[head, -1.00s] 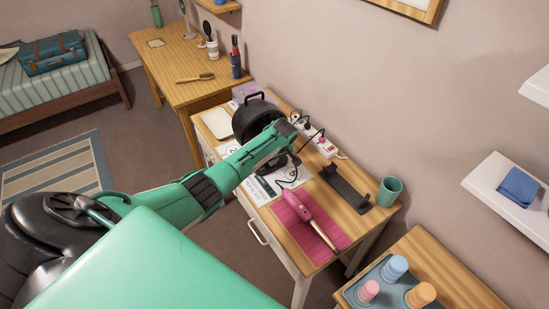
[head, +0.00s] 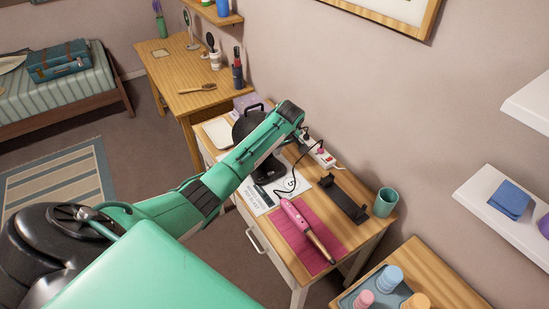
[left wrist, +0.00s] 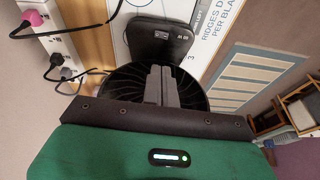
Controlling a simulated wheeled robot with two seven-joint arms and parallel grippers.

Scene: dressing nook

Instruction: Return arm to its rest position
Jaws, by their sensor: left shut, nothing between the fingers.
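My left arm (head: 228,170) reaches in from the left over the wooden vanity table (head: 338,241), its end bent down above the table. The left gripper (left wrist: 164,84) shows in the left wrist view with its two grey fingers together and nothing between them. Behind the fingers is a black round ribbed thing (left wrist: 196,97) with a dark foot; its handled top (head: 254,108) shows in the head view, partly hidden by my arm. I cannot tell whether the fingers touch it. In the head view the fingers are hidden. The right gripper is not in view.
A pink curling iron (head: 294,216) lies on a pink mat (head: 325,240); its cord runs toward a power strip (head: 322,155). A black holder (head: 343,198) and green cup (head: 385,202) stand right. Printed sheets (head: 258,199) lie under my arm. A wall shelf (head: 500,222) is at right.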

